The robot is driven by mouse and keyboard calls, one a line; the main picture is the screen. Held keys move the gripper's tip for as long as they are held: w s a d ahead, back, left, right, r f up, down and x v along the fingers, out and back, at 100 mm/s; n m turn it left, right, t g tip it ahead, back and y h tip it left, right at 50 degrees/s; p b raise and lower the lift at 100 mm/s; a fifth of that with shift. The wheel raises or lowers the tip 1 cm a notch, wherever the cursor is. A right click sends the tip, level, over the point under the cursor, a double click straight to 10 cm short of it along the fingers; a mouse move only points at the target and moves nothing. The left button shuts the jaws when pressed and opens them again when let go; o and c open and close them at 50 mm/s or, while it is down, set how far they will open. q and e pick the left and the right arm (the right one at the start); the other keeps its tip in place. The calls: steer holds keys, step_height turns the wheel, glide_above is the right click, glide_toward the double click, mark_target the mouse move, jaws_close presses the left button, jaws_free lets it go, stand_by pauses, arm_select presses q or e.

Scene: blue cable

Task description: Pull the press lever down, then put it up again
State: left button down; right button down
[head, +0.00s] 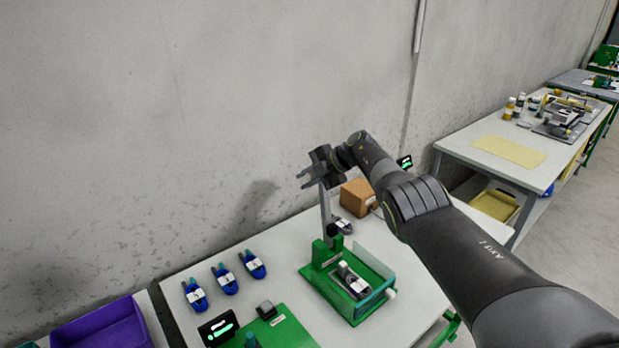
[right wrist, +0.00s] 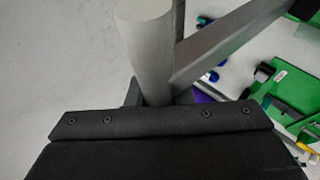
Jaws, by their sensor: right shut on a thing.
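The press is a green fixture (head: 320,258) on the white table, with a grey lever (head: 325,207) standing nearly upright from its left back. My right gripper (head: 312,174) is at the lever's top end, shut on the lever handle. In the right wrist view the pale round handle (right wrist: 147,40) stands between the jaws, and the grey lever bar (right wrist: 225,45) runs off from it to the upper right. A dark part with a white label (head: 354,284) lies in the green base below the press. My left gripper is not in view.
Several blue parts (head: 225,279) stand on the table (head: 255,292) left of the press. A cardboard box (head: 357,197) is behind it. A green fixture (head: 285,331) and a small display (head: 218,328) are at the front. A purple bin (head: 101,331) is at lower left.

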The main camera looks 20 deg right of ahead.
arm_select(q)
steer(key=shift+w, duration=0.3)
arm_select(e)
steer(key=shift+s+a+f, duration=0.15)
steer(key=shift+f, duration=0.5)
steer(key=c, duration=1.5)
jaws_free()
steer(key=shift+o, duration=1)
steer(key=shift+w+r, duration=0.15)
steer(key=shift+w, duration=0.1)
steer(key=shift+r, duration=0.1)
